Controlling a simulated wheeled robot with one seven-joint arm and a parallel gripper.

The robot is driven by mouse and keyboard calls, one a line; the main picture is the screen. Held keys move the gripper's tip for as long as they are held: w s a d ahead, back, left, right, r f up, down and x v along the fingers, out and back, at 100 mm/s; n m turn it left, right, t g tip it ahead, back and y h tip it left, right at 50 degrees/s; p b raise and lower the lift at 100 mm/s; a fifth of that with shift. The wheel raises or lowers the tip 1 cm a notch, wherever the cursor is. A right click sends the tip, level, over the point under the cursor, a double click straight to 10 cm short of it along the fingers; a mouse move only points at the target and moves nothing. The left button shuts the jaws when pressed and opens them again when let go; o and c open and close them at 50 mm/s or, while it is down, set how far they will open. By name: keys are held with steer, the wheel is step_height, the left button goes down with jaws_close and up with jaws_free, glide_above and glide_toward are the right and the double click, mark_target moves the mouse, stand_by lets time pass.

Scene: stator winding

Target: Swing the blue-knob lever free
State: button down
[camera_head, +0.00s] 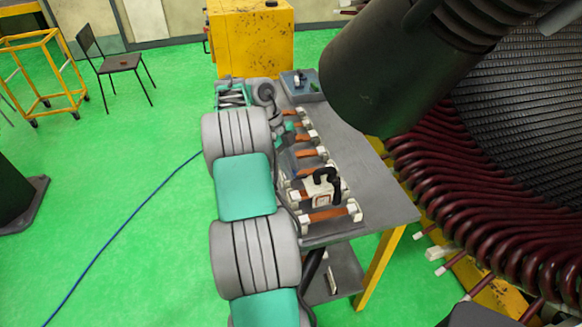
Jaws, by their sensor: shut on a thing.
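My grey and teal arm rises from the bottom middle and bends over the left edge of a grey bench (378,190). My gripper (288,130) is small and partly hidden at the bench's left side, low by the row of copper-coloured bars. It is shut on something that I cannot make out. I cannot clearly pick out the blue-knob lever.
Several copper bars with white end blocks (328,214) line the bench. A white device with a black handle (325,178) stands among them. A large dark cylinder (375,85) hangs over the bench's right side. The stator with dark red coils (470,215) is at right. Green floor at left is mostly open.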

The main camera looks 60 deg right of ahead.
steer(key=c, duration=1.3)
jaws_free()
steer(key=shift+o, duration=0.2)
steer(key=shift+r, duration=0.1)
